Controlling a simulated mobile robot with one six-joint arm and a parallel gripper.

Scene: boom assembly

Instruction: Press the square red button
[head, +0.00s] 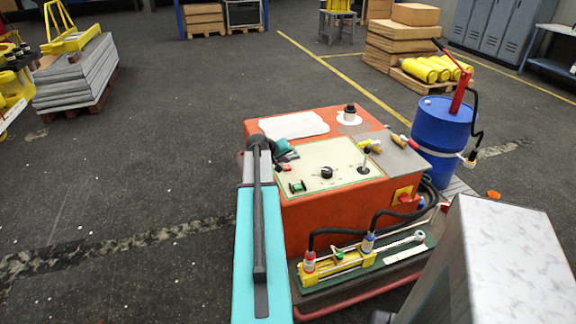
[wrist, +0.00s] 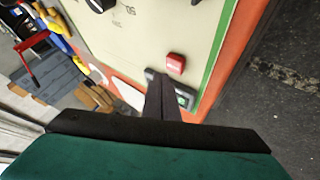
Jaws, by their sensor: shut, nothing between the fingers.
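The square red button (wrist: 175,64) sits on the cream control panel, near its green border, in the wrist view. In the head view it shows small and partly covered (head: 286,169), just below my gripper. My gripper (wrist: 162,82) is shut and empty. Its dark fingertips are beside the red button, slightly to its left and below in the wrist view. Whether they touch the panel I cannot tell. In the head view my teal gripper (head: 286,150) is over the panel's left edge. The fingers partly hide a green button (wrist: 185,99) in a dark housing.
The orange machine (head: 330,214) carries the panel (head: 325,157), with a black knob (head: 327,172) and a joystick (head: 364,161). A blue barrel (head: 440,135) with a red pump stands to its right. Hoses and a yellow cylinder unit are in front.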

